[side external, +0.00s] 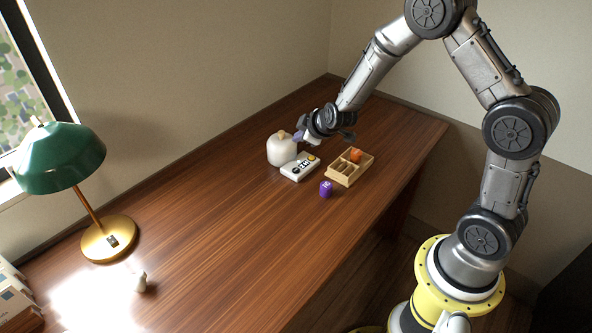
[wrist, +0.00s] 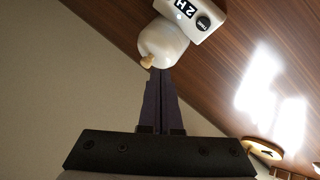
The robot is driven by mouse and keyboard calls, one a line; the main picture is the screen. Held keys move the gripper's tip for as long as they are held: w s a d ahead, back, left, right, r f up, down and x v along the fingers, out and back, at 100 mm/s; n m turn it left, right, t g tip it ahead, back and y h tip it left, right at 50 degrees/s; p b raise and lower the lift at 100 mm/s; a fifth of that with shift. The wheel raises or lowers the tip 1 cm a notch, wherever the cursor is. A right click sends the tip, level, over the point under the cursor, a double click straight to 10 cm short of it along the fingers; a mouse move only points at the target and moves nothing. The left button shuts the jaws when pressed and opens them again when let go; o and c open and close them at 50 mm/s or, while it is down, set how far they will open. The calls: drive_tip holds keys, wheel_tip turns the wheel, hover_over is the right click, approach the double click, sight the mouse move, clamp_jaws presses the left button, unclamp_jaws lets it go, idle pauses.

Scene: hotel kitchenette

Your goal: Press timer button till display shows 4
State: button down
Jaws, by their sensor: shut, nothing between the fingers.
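The timer (side external: 300,167) is a small white box lying on the wooden desk. The display has white characters that look like a 2 and an H, seen turned; I cannot read the value surely. A yellow round spot (side external: 312,157) is on its far end. My gripper (side external: 299,138) is shut and empty, above the desk by the white jar; its dark fingers (wrist: 159,72) point towards the jar, apart from the timer.
The white jar (side external: 281,150) with a tan knob stands left of the timer. A compartmented wooden box (side external: 341,180) holding an orange item is to its right. A purple item (side external: 326,188) lies in front. A green lamp (side external: 62,157) stands far left. The desk's middle is clear.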

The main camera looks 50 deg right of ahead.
drive_tip(key=shift+f, duration=0.1)
drive_tip(key=shift+f, duration=4.35)
drive_tip(key=shift+f, duration=0.1)
drive_tip(key=shift+f, duration=0.3)
drive_tip(key=shift+f, duration=0.4)
drive_tip(key=shift+r, duration=0.8)
drive_tip(key=shift+r, duration=2.5)
